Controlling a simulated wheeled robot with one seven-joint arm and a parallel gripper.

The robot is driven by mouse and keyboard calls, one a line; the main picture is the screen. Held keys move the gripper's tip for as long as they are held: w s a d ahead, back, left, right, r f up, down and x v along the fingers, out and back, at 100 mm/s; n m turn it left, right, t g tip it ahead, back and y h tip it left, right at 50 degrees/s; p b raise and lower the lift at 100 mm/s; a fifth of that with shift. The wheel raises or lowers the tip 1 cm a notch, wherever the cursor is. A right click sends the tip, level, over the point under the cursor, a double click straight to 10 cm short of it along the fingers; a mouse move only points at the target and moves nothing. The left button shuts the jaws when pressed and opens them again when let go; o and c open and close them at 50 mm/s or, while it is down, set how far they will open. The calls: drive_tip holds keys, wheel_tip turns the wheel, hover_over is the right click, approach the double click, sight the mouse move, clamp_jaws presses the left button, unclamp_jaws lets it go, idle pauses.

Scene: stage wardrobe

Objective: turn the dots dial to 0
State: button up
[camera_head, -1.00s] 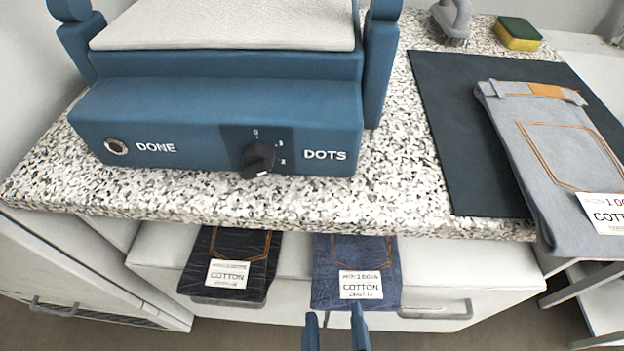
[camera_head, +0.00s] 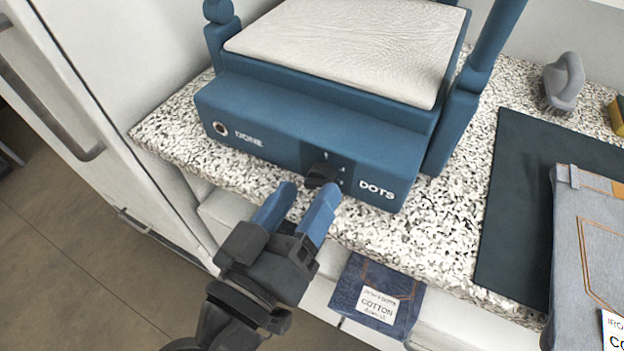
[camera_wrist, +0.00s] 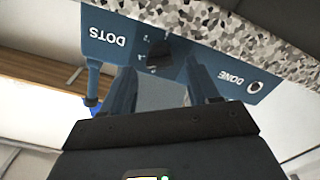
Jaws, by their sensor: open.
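The black dots dial (camera_head: 321,174) is on the front of the blue press (camera_head: 290,143), just left of the white word DOTS. Small marks surround it, too small to read. It also shows in the wrist view (camera_wrist: 160,55), upside down. My gripper (camera_head: 306,195) is open and empty. Its blue fingers point at the dial from just in front, with a gap between them. In the wrist view the dial appears beyond and between the fingers (camera_wrist: 163,92). Contact with the dial is not visible. The dial's pointer direction is unclear.
The press stands on a speckled counter (camera_head: 455,215). A round DONE button (camera_head: 220,128) is at its left. Blue jeans (camera_head: 376,294) hang below the counter edge. A dark mat (camera_head: 520,220), grey jeans (camera_head: 590,240) and a brush (camera_head: 564,82) are at the right.

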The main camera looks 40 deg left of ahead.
drive_tip(key=shift+x, duration=1.15)
drive_tip(key=c, duration=1)
drive_tip(key=shift+c, duration=0.2)
drive_tip(key=n+p, duration=0.3)
drive_tip(key=n, duration=0.2)
drive_tip(key=shift+n, duration=0.3)
drive_tip(key=n+p, duration=0.2)
drive_tip(key=n, duration=0.1)
drive_tip(key=shift+a, duration=0.1)
drive_tip(key=shift+f+n+p, duration=0.15)
drive_tip(key=shift+n+p, duration=0.6)
drive_tip(key=shift+n, duration=0.95)
